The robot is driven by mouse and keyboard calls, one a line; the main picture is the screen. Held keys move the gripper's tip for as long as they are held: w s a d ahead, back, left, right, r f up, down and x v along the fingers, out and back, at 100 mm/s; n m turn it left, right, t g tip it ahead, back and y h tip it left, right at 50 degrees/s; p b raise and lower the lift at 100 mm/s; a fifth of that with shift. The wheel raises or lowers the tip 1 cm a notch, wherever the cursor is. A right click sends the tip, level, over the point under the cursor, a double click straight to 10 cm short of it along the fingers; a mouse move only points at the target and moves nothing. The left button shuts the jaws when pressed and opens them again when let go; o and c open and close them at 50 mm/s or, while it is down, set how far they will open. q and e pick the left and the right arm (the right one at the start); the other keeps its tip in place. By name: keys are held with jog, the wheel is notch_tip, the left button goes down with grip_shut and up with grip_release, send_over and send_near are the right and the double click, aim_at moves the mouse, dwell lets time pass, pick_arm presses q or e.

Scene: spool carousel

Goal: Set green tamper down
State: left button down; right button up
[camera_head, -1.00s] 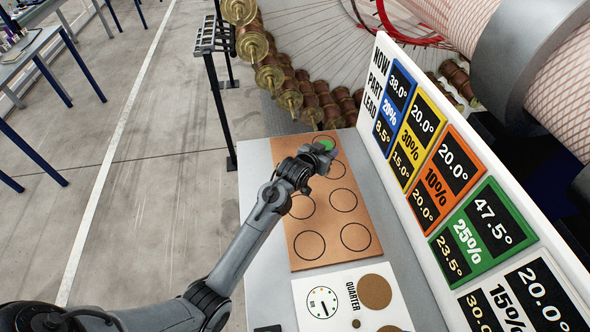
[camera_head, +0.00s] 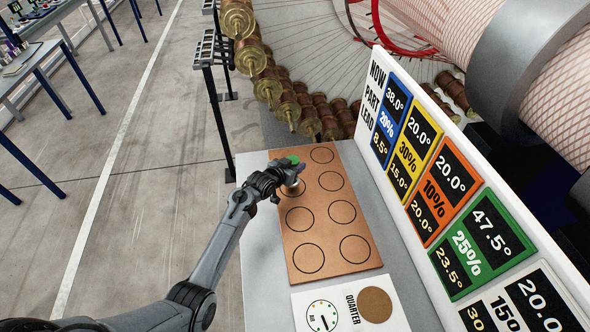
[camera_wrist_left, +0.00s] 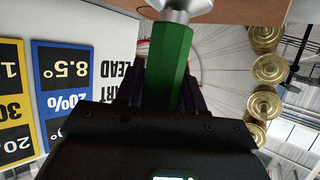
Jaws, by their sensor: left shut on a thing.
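The green tamper (camera_head: 293,159) is in my left gripper (camera_head: 287,172), over the far left part of the brown board (camera_head: 318,208) with black circle outlines. In the left wrist view, its green handle (camera_wrist_left: 170,58) stands between the fingers of the left gripper (camera_wrist_left: 165,88), and its silver metal end is at the top edge. Its metal end shows near a circle in the board's left column. I cannot tell whether it touches the board. My right gripper is out of view.
A white card (camera_head: 350,309) with a dial and a brown disc lies at the board's near end. A tall sign panel (camera_head: 455,200) with coloured number plates stands to the right. Several copper spools (camera_head: 288,108) hang beyond the board. The board's other visible circles are empty.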

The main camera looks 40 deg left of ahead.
pick_arm(q)
notch_tip(320, 180, down, 2)
jog(key=shift+f, duration=0.15)
jog(key=shift+f, duration=0.1)
jog(key=shift+f, duration=0.15)
jog(key=c, duration=0.5)
grip_release()
